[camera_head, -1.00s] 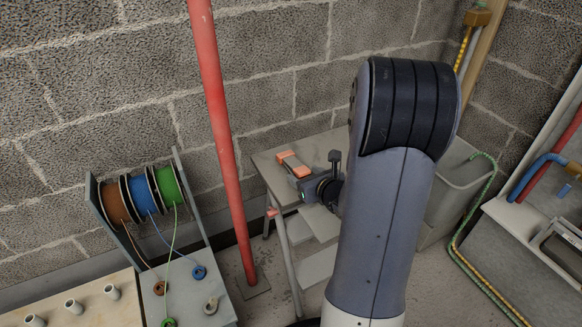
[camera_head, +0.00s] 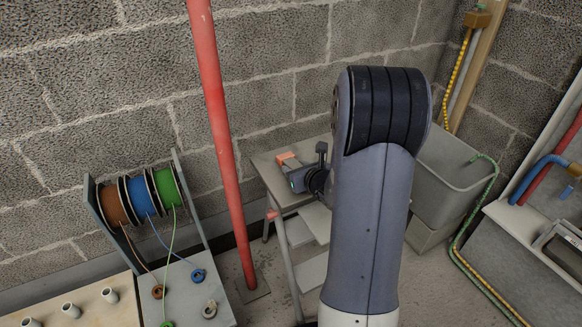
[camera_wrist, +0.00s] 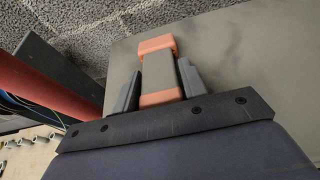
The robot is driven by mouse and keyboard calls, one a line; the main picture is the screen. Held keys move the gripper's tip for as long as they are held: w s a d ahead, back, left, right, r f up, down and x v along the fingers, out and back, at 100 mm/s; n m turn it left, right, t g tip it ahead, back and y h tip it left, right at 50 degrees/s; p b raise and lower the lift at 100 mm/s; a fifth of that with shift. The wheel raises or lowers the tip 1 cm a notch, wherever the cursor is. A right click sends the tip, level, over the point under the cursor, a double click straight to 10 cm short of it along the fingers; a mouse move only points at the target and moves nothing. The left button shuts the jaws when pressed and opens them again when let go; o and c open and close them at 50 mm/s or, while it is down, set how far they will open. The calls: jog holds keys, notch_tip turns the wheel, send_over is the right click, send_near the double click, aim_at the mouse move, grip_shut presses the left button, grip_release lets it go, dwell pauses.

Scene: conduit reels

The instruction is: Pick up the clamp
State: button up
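The clamp (camera_head: 285,158) lies on the grey table by the wall; in the head view only its orange far end and part of its body show beyond my gripper (camera_head: 299,181). In the wrist view the clamp (camera_wrist: 160,82) has a grey bar with an orange block at each end. My gripper (camera_wrist: 159,76) is open, with one dark finger on each side of the clamp. A gap shows on the left; the right finger is close, and I cannot tell if it touches.
The grey table (camera_head: 267,164) is otherwise clear around the clamp. A red pipe (camera_head: 226,150) stands left of it. A rack with brown, blue and green reels (camera_head: 141,198) is further left. A grey bin (camera_head: 440,185) stands to the right.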

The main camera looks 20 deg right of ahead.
jog(key=c, duration=0.6)
jog(key=shift+c, duration=0.2)
jog(key=shift+r, duration=0.1)
